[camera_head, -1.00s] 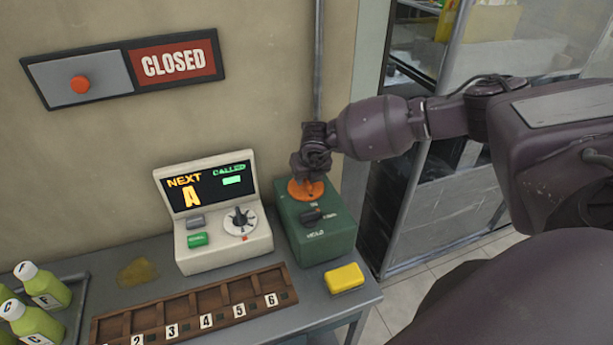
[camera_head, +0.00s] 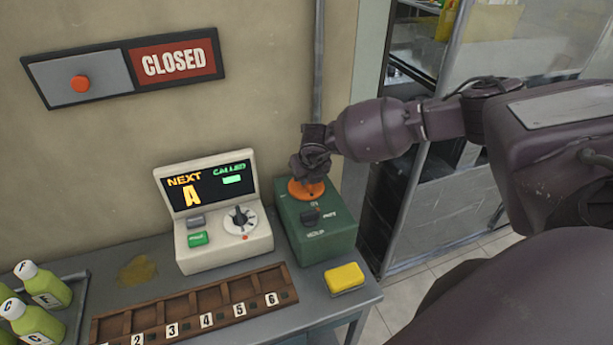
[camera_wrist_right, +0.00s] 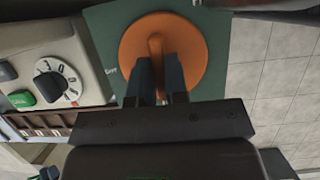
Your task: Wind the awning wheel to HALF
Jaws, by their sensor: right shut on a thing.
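An orange round wheel (camera_head: 296,190) sits on top of a green box (camera_head: 330,238) at the right end of the counter. I take it for the awning wheel. It also shows in the right wrist view (camera_wrist_right: 195,45), with a raised orange ridge across its middle. My right gripper (camera_head: 308,180) comes down on it from above. In the right wrist view its two dark fingers (camera_wrist_right: 160,72) stand on either side of the ridge, shut on it. The box's white markings are too small to read surely, and I cannot read a HALF mark. My left gripper is not in view.
A dark switch (camera_head: 311,215) is on the box near the wheel. Left of it stands a cream console (camera_head: 205,255) with a dial. A yellow block (camera_head: 344,278), a numbered wooden rack (camera_head: 190,308) and green bottles (camera_head: 45,287) are on the counter. A CLOSED sign (camera_head: 172,62) hangs above.

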